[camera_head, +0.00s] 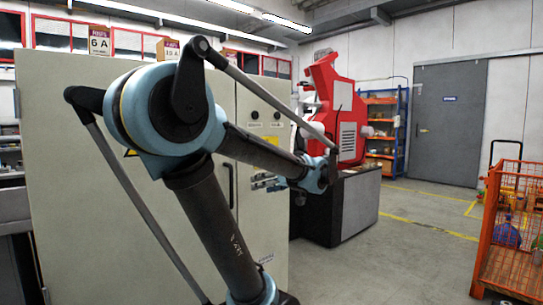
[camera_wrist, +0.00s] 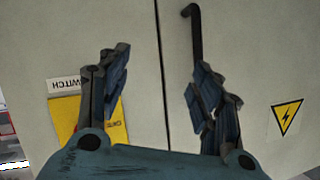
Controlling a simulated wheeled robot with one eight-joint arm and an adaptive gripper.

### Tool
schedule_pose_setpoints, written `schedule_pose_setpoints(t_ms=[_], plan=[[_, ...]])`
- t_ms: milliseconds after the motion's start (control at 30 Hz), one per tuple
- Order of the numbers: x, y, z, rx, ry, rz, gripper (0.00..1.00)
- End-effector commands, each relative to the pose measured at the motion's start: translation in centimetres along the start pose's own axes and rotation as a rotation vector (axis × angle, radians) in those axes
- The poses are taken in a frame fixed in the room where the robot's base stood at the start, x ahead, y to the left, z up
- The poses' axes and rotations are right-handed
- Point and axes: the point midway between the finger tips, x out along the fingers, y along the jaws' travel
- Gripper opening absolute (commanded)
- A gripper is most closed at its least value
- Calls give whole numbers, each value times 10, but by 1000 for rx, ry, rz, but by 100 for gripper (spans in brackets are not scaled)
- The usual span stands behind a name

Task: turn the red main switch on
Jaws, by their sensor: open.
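In the wrist view my gripper (camera_wrist: 157,72) is open and empty, its two dark blue fingers spread in front of the pale cabinet front. My arm covers much of that face, and no red switch shows.
A black handle (camera_wrist: 196,38) stands beyond the right finger, beside a vertical door seam. A yellow warning triangle (camera_wrist: 286,116) is at the right. A red machine (camera_head: 335,100) on a dark base stands behind the cabinet. An orange cage cart (camera_head: 510,220) is at right; open floor lies between.

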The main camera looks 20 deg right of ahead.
Motion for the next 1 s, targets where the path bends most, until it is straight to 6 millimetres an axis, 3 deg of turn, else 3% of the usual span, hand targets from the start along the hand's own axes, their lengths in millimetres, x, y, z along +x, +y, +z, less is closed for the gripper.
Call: schedule_pose_setpoints(t_ms=[200,400,500,667,1000], plan=[[-62,47,-53,-148,217,77,59],[-106,71,-80,-254,340,141,59],[-117,75,-86,-281,368,157,59],[-117,77,-90,-295,381,163,59],[-85,80,-103,-293,379,160,59]])
